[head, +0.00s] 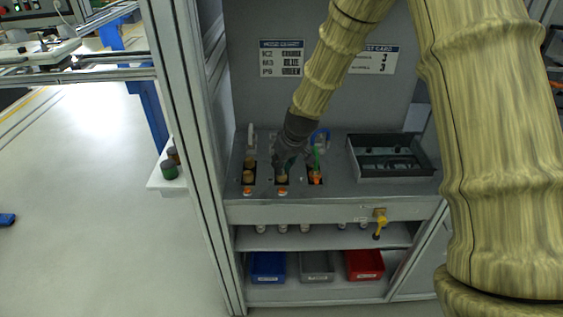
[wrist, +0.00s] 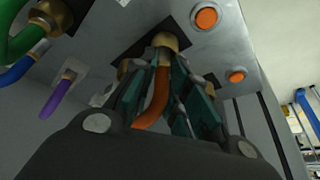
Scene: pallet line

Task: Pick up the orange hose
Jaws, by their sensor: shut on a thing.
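The orange hose (wrist: 157,98) shows in the wrist view, running down from a brass fitting (wrist: 165,41) in a dark square opening of the grey panel. My gripper (wrist: 163,72) has its teal fingers closed around the hose just below the fitting. The fitting still sits at the opening; I cannot tell whether it is loose. In the head view my gripper (head: 284,165) points down at the middle opening of the bench top, and it hides most of the hose there.
A green hose (wrist: 22,42), a blue hose (wrist: 18,70) and a purple hose (wrist: 58,97) are nearby. Orange buttons (wrist: 206,18) sit on the panel. A dark tray (head: 390,157) stands right on the bench. A yellow valve (head: 379,220) juts from the front; blue, grey and red bins (head: 365,265) lie below.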

